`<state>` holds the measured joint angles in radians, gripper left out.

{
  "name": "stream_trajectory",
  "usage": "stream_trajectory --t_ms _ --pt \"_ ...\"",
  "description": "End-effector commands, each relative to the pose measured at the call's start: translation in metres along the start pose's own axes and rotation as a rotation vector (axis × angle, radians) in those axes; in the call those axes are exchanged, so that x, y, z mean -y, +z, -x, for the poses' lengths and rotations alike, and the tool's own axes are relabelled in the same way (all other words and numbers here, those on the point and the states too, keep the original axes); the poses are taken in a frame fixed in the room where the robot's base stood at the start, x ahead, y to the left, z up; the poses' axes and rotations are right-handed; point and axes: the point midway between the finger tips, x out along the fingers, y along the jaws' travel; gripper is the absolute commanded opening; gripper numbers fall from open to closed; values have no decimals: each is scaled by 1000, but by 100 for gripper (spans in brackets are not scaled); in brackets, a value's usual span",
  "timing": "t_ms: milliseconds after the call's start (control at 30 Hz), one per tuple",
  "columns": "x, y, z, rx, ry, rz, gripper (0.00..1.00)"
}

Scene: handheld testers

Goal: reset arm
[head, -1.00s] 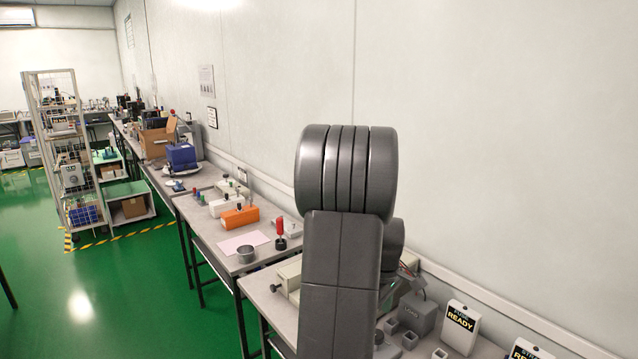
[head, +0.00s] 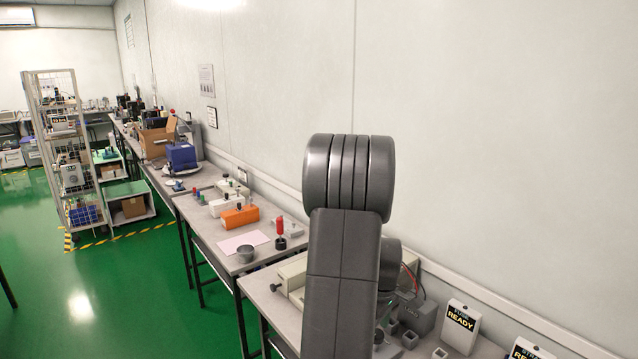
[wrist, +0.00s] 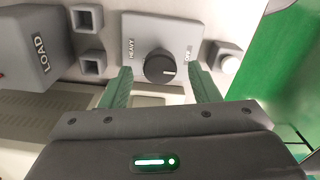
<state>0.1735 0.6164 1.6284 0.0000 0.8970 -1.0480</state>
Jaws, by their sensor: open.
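My gripper (wrist: 163,88) shows in the wrist view with its two green fingers spread apart. Nothing is between the fingertips that I can see as held. A grey box with a black knob (wrist: 160,68) lies in view beyond the fingertips, with the words HEAVY and OFF beside the knob. Whether the fingers touch this box I cannot tell.
In the head view READY boxes (head: 460,327) stand at the right by the wall. An orange device (head: 240,217) and a metal cup (head: 246,254) are on the farther table.

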Motion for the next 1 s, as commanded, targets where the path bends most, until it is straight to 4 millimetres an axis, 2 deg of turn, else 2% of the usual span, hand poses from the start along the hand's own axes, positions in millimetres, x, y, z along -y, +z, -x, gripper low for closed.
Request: stream_trajectory --t_ms 67,133,1000 --pt "1 0 -18 2 -4 0 56" --pt "0 0 -12 -1 1 -66 56" --pt "0 0 -12 0 0 -783 56"
